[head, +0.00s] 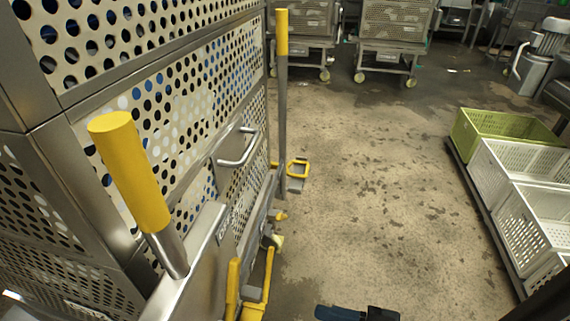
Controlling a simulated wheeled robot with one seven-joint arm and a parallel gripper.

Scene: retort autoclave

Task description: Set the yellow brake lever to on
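A perforated metal basket cart (205,110) fills the left side of the head view. Several yellow parts are on it, and I cannot tell for sure which one is the brake lever. A thick yellow grip (130,170) on a metal rod stands tilted at the near corner. A tall post with a yellow grip (281,32) stands at the far corner.
A green crate (505,125) and white crates (520,165) stand on a low rack at the right. More wheeled carts (390,57) stand at the back. The stained floor between is clear.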

